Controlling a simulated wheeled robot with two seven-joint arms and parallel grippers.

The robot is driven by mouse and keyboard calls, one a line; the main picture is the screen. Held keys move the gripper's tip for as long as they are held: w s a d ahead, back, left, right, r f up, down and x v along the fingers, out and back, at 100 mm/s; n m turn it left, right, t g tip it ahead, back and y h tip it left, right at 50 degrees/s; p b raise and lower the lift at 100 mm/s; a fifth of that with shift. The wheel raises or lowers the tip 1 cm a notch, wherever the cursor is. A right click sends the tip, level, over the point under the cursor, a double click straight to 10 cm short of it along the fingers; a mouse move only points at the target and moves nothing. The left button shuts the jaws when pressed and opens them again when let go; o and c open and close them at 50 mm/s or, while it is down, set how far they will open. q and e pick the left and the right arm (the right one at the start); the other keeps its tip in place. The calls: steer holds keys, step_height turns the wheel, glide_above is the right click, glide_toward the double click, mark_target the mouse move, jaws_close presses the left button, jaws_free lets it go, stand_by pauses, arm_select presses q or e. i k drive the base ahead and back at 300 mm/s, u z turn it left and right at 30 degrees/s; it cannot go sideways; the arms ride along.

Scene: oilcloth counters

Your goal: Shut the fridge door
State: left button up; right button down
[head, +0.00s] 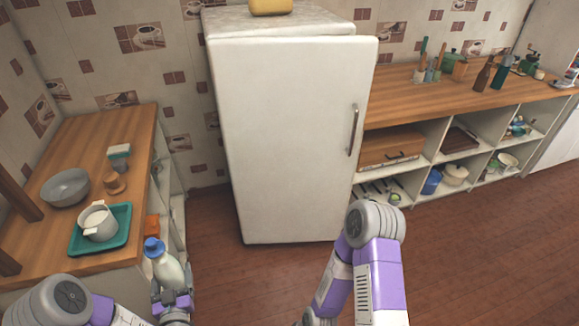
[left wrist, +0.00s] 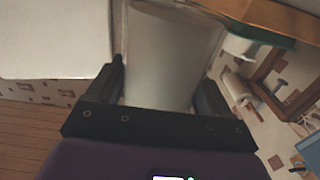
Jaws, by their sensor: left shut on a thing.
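The white fridge door (head: 285,140) faces me, with a metal handle (head: 353,130) near its right edge. The door looks slightly ajar: its right edge sticks out past the fridge body (head: 285,24). My left gripper (head: 172,296) is shut on a white bottle (head: 168,272) with a blue cap, held upright beside the left counter. The bottle (left wrist: 165,60) fills the space between the fingers in the left wrist view. My right arm shows in front of the fridge's lower right, but its gripper is out of view.
The left counter (head: 85,140) bears a teal tray (head: 122,215) with a white pot (head: 98,222), and a grey bowl (head: 66,187). A long wooden counter (head: 430,95) with open shelves stands right of the fridge. The brown floor (head: 470,250) in front is clear.

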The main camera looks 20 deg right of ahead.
mark_target(292, 110)
steer(key=u, duration=0.25)
steer(key=k, duration=0.15)
steer(key=z, duration=1.3)
steer(key=i, duration=1.05)
steer(key=u, duration=0.65)
steer(key=i, duration=0.3)
steer(key=u, duration=0.2)
